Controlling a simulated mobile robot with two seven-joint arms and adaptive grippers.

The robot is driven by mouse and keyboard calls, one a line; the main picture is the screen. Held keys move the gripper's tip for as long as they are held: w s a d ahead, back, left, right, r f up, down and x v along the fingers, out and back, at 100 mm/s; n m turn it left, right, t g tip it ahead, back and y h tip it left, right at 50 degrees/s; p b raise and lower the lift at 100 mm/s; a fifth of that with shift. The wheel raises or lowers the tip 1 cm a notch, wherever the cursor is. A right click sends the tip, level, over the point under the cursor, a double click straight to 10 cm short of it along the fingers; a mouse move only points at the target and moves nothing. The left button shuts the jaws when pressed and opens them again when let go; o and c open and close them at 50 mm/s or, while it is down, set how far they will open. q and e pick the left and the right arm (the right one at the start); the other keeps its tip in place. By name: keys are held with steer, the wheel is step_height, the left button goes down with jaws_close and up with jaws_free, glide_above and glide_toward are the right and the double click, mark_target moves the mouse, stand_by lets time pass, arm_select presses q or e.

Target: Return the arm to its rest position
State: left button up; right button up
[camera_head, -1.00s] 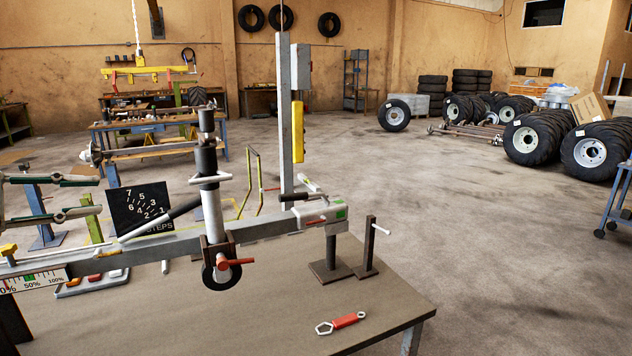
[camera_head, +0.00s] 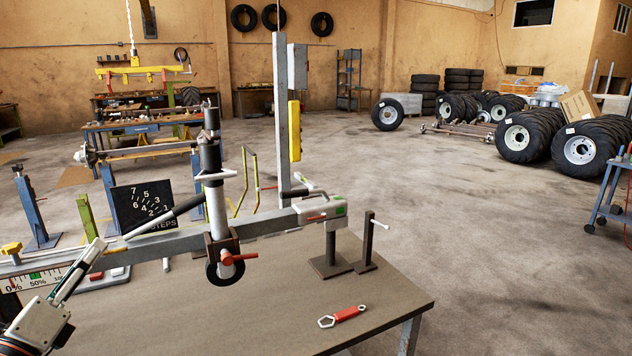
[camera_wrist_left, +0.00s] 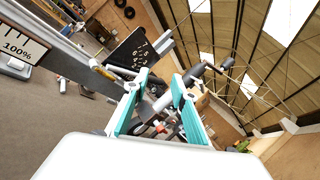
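My left gripper (camera_head: 96,247) is at the lower left of the head view, its fingers pointing up and to the right in front of the grey beam (camera_head: 178,246). In the left wrist view its two teal-padded fingers (camera_wrist_left: 160,80) stand apart with nothing held between them. The jockey wheel post (camera_head: 215,200), with its black handle and small wheel, stands clamped to the beam, to the right of the gripper. My right gripper is in neither view.
The grey workbench (camera_head: 270,305) carries a red-handled wrench (camera_head: 343,316) and a dark stand (camera_head: 330,262). A black numbered board (camera_head: 145,207) and a percentage scale (camera_head: 38,280) are near the gripper. Open floor (camera_head: 480,260) lies to the right.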

arm_select(q)
steer(key=s+f+n+g+y, duration=0.3)
steer(key=f+n+g+y, duration=0.1)
steer(key=f+n, duration=0.4)
steer(key=s+f+n+g+y, duration=0.35)
steer(key=f+n, duration=0.35)
steer(key=f, duration=0.3)
steer(key=s+d+f+n+g+h, duration=0.3)
steer(key=s+d+f+n+g, duration=0.4)
steer(key=s+d+f, duration=0.5)
steer(key=d+f+n+t+h, duration=0.2)
steer(key=d+f+h, duration=0.5)
steer(key=d+f, duration=0.8)
steer(key=shift+w+f+t, duration=0.4)
steer(key=shift+f+t, duration=0.25)
steer(key=shift+t, duration=0.2)
